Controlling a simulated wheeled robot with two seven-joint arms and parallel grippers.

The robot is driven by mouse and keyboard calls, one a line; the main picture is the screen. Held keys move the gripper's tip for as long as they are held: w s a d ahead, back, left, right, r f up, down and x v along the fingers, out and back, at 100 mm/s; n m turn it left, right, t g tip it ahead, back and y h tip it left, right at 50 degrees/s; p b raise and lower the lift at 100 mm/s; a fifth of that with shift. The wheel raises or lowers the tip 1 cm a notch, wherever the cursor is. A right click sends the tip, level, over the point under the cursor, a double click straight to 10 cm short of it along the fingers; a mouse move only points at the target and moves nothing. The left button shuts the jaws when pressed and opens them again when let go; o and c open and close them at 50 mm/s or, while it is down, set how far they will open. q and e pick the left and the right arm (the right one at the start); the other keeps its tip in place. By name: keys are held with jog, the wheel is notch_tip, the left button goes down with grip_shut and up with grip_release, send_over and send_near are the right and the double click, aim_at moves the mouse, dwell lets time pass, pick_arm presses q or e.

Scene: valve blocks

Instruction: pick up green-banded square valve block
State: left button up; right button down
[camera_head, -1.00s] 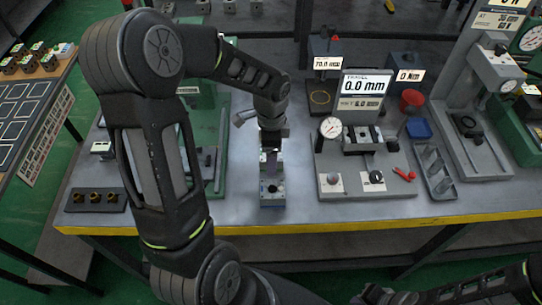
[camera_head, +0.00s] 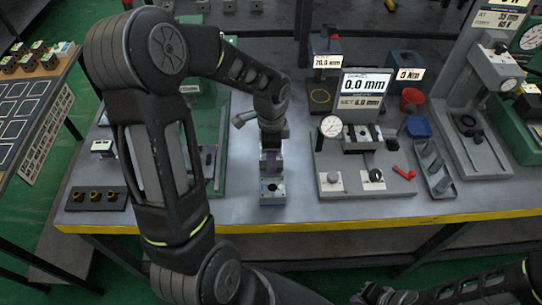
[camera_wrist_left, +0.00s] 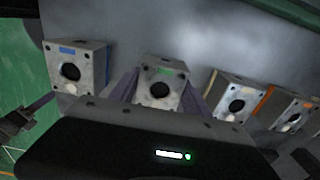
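The green-banded square valve block (camera_wrist_left: 161,85) is grey with a round dark hole and a green mark on its top edge. In the left wrist view it stands between the two purple fingers of my left gripper (camera_wrist_left: 163,96), one finger on each side. The fingers look open around it; whether they touch it is unclear. In the head view my left gripper (camera_head: 271,163) points down at the bench behind the front block, and my wrist hides the green-banded block. My right gripper (camera_head: 366,297) is low at the bottom edge, partly cut off; its opening is unclear.
A blue-banded block (camera_wrist_left: 72,68) stands left of the green-banded one. A white-banded block (camera_wrist_left: 233,96) and an orange-banded block (camera_wrist_left: 283,107) stand to the right. A gauge fixture (camera_head: 335,182) is right of my left gripper, and a green machine base (camera_head: 222,150) is left.

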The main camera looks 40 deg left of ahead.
pick_arm(q)
grip_shut()
dwell(0.4)
jog(key=shift+r, duration=0.1)
notch_tip(320, 180, up, 10)
jog(key=shift+f+b, duration=0.1)
jog(key=shift+b, duration=0.2)
dwell(0.3)
dwell(0.5)
